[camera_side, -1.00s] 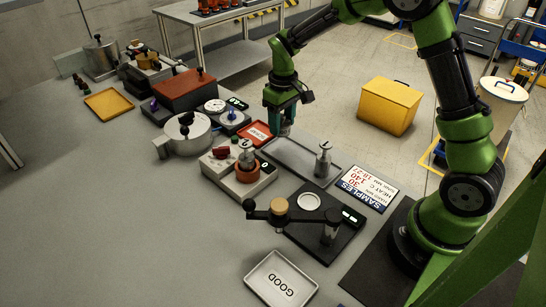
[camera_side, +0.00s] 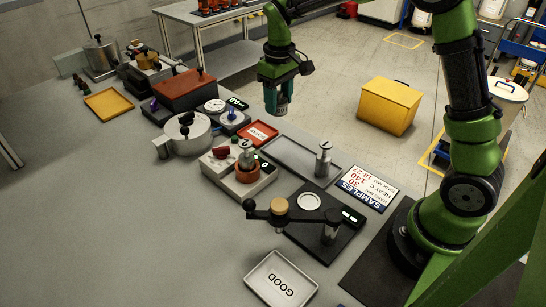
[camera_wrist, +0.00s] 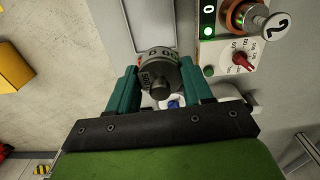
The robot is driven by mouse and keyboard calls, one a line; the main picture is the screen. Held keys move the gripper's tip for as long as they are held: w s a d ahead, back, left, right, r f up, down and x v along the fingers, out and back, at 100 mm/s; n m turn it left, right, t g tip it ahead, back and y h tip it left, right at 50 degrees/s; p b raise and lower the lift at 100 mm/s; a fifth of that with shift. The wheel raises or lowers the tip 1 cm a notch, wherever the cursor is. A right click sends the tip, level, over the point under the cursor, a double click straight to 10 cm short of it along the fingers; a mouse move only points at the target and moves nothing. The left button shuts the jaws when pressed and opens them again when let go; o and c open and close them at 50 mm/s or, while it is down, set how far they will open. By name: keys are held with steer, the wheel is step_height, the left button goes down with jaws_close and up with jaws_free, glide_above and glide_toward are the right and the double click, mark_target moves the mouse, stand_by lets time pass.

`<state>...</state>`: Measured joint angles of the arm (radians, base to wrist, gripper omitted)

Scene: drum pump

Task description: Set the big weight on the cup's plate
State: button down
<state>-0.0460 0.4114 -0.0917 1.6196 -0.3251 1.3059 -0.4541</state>
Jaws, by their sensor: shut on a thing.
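My gripper (camera_side: 277,102) is raised above the far end of the grey tray (camera_side: 275,150). In the wrist view its teal fingers (camera_wrist: 160,80) are shut on a dark grey round weight (camera_wrist: 158,88) with a knob and pale markings. The side view hardly shows this weight. A copper-orange cup (camera_side: 247,174) stands on a white box with a lit display, left of and below my gripper. The cup's plate is hard to make out.
Another silver weight (camera_side: 323,162) stands in the tray's near right corner. A black device with a pale round disc (camera_side: 309,202) and an arm (camera_side: 290,214) is nearer. A silver pot (camera_side: 185,142) and a red tray (camera_side: 260,133) stand close to the box.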

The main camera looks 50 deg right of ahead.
steer(key=a+r, duration=0.1)
steer(key=a, duration=0.3)
steer(key=s+a+r, duration=0.1)
steer(key=a+r, duration=0.1)
steer(key=a, duration=0.3)
steer(key=s+a+r, duration=0.1)
steer(key=a, duration=0.3)
steer(key=shift+s+a+r, duration=0.2)
steer(key=shift+a+r, duration=0.15)
steer(key=shift+r, duration=0.05)
steer(key=shift+s+f, duration=0.1)
steer(key=shift+f, duration=0.9)
steer(key=shift+f, duration=0.2)
steer(key=shift+f, duration=0.3)
steer(key=shift+f, duration=0.9)
stand_by(0.6)
